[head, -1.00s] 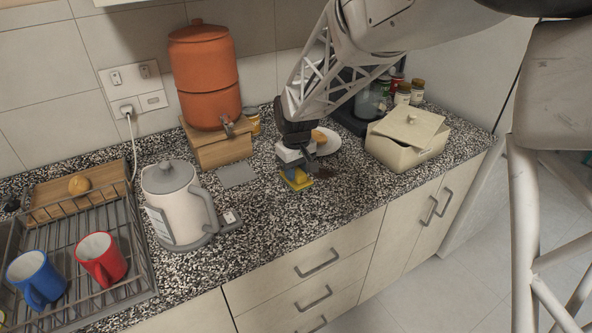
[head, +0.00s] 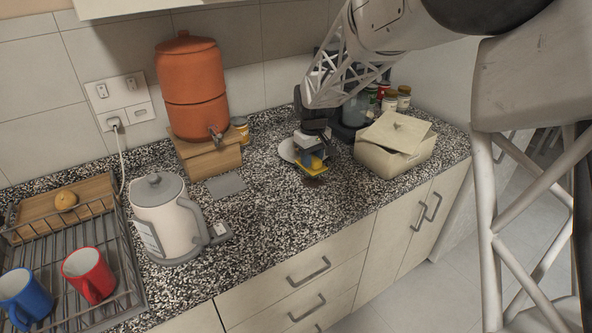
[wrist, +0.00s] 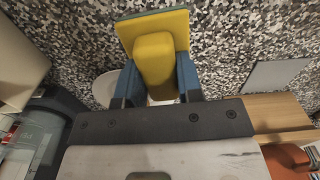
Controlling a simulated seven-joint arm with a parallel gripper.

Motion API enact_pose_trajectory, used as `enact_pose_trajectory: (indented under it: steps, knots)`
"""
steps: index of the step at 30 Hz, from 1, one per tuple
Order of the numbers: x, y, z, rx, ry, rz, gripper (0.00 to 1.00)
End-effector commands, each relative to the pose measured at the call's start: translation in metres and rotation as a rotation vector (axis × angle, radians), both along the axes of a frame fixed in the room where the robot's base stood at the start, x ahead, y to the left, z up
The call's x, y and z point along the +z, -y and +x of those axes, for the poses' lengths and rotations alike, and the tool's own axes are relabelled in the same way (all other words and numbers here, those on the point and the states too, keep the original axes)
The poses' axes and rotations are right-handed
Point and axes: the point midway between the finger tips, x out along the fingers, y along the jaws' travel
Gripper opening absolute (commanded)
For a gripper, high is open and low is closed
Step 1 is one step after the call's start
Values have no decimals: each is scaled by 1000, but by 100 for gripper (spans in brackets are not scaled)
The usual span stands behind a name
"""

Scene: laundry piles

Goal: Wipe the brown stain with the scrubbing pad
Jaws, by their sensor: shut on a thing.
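My gripper (head: 311,152) is shut on the scrubbing pad (head: 312,166), a yellow block with a green underside. In the wrist view the pad (wrist: 155,55) sits by its raised yellow grip between the blue fingers (wrist: 157,85). The brown stain (head: 315,183) shows as a dark patch on the speckled counter, just in front of and below the pad. The gripper and pad hide part of that area. I cannot tell whether the pad touches the counter. The stain is not visible in the wrist view.
A white plate (head: 287,150) lies just behind my gripper, partly hidden. A cream box with a tilted lid (head: 393,150) stands close on the right, with jars (head: 390,97) behind. A grey flat piece (head: 226,186) and kettle (head: 168,222) are left. Counter between is clear.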

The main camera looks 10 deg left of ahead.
Motion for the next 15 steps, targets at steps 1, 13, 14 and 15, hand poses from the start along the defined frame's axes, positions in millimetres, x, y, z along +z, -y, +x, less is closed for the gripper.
enact_pose_trajectory:
  steps: [1, 13, 14, 15]
  knots:
    - [2, 9, 12, -5, 1, 1, 14]
    - [11, 45, 55, 0, 0, 0, 14]
    - [11, 46, 56, 0, 0, 0, 14]
    - [11, 46, 56, 0, -1, -1, 14]
